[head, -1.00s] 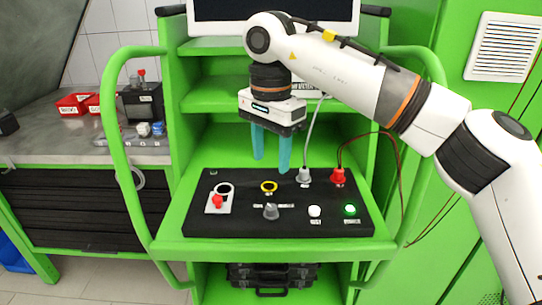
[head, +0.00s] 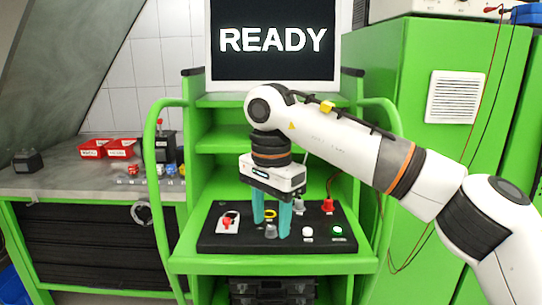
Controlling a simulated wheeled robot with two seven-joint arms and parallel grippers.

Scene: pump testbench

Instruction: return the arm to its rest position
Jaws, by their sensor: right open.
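My right gripper (head: 271,220) points down with its two teal fingers apart and nothing between them. In the picture it overlaps the middle of the black control panel (head: 210,243); how high it is above the panel I cannot tell. My right arm (head: 345,150) comes in from the right and reaches across the front of the green testbench (head: 185,262). My left gripper is not in view.
A monitor (head: 272,65) above the bench reads READY. The panel carries a red switch (head: 227,223), a red plug (head: 328,205), a white button (head: 307,232) and a lit green button (head: 337,231). Green handrails (head: 152,190) flank the bench. Red bins (head: 93,148) stand on the left counter.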

